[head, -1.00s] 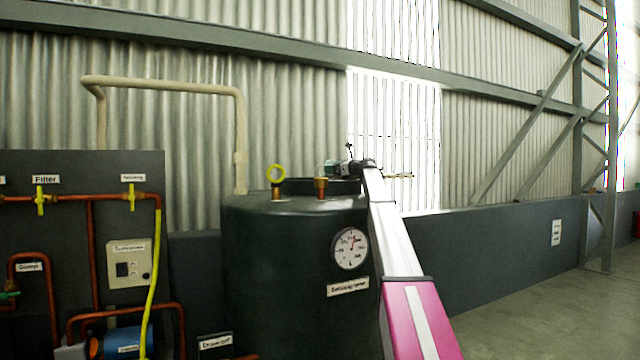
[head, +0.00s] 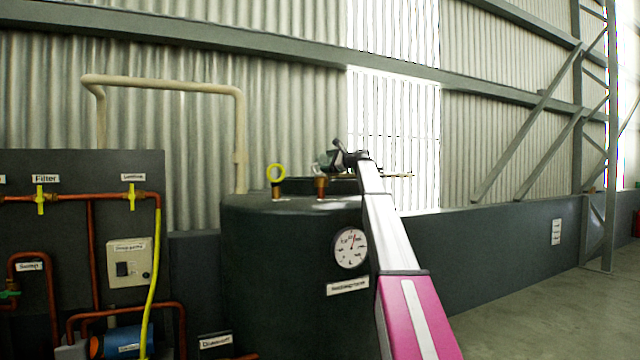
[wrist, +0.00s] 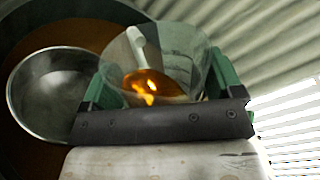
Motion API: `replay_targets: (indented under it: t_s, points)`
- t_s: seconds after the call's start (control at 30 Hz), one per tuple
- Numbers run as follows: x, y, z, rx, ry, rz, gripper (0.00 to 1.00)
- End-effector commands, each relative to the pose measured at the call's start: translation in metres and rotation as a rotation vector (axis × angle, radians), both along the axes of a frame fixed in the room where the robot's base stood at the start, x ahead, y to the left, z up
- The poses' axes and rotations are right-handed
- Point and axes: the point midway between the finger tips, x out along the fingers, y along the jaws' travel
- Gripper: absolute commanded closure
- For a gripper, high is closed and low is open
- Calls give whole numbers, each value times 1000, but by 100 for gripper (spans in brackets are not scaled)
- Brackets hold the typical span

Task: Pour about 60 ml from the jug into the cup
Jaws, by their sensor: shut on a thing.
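My gripper (wrist: 161,82) is shut on a clear jug (wrist: 185,48), with a green finger on each side of it in the wrist view. Amber liquid lies low in the jug, and a pale strip like a handle shows behind it. A round, shiny metal vessel that looks like the cup (wrist: 52,92) is just left of the jug and seems empty. I cannot tell whether the two touch. In the head view my gripper (head: 335,160) is above the tank top; the jug is too small there to make out clearly and the cup is not distinguishable.
A dark tank (head: 285,265) with a dial gauge (head: 351,247) stands below my gripper. A yellow-ringed fitting (head: 276,181) and a copper fitting (head: 320,187) rise from its top. In the wrist view a brown surface (wrist: 85,32) lies around the cup. A pipe panel (head: 75,240) stands left.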

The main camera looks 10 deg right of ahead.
Motion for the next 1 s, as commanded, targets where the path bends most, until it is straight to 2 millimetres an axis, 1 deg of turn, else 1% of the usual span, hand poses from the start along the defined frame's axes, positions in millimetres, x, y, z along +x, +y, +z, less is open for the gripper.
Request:
replay_targets:
  t_s: [0.23, 1.0]
  points:
    - [-1, 1, -9, -74, -76, 0, 44]
    - [-3, 3, -1, -172, -176, -1, 44]
